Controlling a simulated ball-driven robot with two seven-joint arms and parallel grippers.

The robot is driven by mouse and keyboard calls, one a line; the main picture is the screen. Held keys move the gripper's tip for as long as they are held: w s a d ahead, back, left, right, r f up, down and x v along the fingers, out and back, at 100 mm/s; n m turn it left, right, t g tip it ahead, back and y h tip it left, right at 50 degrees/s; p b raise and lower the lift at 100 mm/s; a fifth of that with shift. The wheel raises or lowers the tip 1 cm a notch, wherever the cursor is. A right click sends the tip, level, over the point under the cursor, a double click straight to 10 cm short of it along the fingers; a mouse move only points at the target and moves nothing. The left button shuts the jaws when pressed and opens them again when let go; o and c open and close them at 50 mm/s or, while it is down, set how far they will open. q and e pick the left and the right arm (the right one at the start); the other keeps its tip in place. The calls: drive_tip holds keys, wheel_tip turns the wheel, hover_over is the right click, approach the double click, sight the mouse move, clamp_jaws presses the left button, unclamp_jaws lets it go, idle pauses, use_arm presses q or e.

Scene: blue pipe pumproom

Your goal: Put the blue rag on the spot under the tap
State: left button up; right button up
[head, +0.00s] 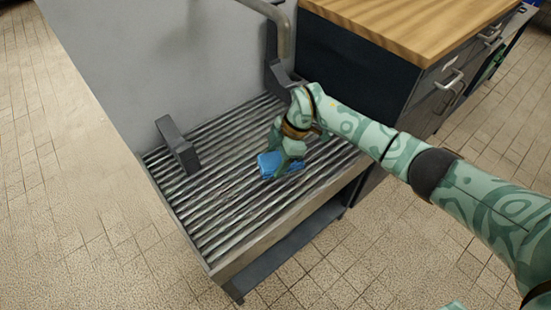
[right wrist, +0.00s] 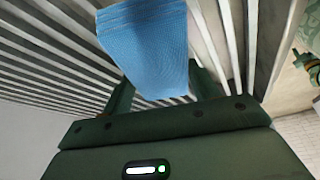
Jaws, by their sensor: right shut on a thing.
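The blue rag (head: 278,165) is in my right gripper (head: 287,157), over the slatted metal grating (head: 215,205) of the sink stand. In the right wrist view the rag (right wrist: 145,45) sits between the two dark green fingers (right wrist: 160,85), with the grating bars behind it. I cannot tell whether the rag touches the bars. The grey tap pipe (head: 285,30) comes down at the back of the stand, at the top of the head view. No marked spot can be made out on the grating. My left gripper is not in view.
A dark grey upright bracket (head: 177,145) stands on the grating's left part. A dark cabinet with a wooden top (head: 420,25) and drawers adjoins the stand on the right. A grey panel (head: 150,60) rises behind. Tiled floor (head: 70,220) lies open at the left and front.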

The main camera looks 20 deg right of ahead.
drive_tip(key=o, duration=1.1)
drive_tip(key=shift+c, duration=0.2)
use_arm(q)
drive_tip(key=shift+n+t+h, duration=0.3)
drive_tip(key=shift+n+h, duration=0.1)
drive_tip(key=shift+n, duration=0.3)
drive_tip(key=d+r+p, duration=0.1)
drive_tip(key=p, duration=0.1)
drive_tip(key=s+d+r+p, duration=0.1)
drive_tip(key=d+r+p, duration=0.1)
drive_tip(key=p, duration=0.1)
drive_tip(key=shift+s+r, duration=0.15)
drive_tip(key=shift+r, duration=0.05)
use_arm(e)
drive_tip(key=v, duration=1.2)
